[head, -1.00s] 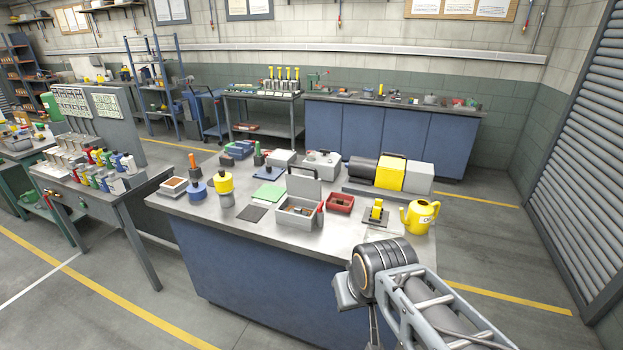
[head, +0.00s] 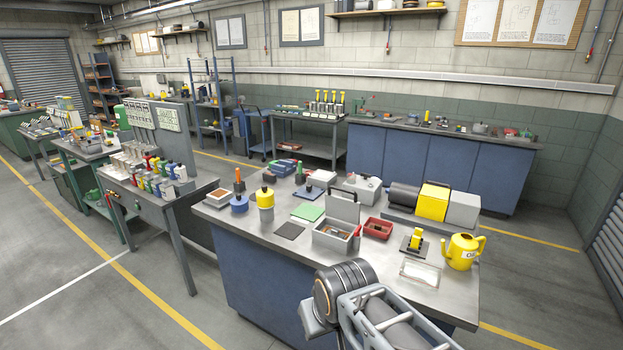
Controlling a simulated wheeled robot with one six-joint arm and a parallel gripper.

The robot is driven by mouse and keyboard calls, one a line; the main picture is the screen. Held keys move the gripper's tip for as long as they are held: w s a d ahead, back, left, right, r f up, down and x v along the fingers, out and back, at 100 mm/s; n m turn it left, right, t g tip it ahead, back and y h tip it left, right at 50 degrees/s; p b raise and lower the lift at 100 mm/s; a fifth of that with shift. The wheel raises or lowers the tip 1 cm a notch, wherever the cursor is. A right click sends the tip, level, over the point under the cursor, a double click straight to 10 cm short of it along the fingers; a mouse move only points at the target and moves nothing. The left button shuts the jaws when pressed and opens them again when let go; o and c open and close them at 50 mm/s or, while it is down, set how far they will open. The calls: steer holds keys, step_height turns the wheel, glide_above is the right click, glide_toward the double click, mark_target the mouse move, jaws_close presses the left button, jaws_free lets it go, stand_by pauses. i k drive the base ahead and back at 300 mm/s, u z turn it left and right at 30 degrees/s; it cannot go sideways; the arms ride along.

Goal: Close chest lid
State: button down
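The chest is a small grey open box (head: 332,238) on the near workbench, with brown contents inside. Its grey lid (head: 342,207) stands up at the back of the box, raised and open, with a dark handle on its top edge. A small red part shows at the box's right side; I cannot tell what it is. My arm reaches in from the bottom of the head view, and its dark round joint is in front of the bench, nearer to me than the box. My gripper is not visible, so its fingers cannot be seen.
A red tray (head: 377,229) sits right of the box, with a yellow-and-black device (head: 413,241) and a yellow oil can (head: 462,251) farther right. A grey-and-yellow pump (head: 432,202) stands behind.

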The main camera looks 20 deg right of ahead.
mark_target(340, 208)
steer(key=u, duration=0.1)
steer(key=i, duration=0.85)
steer(key=z, duration=0.35)
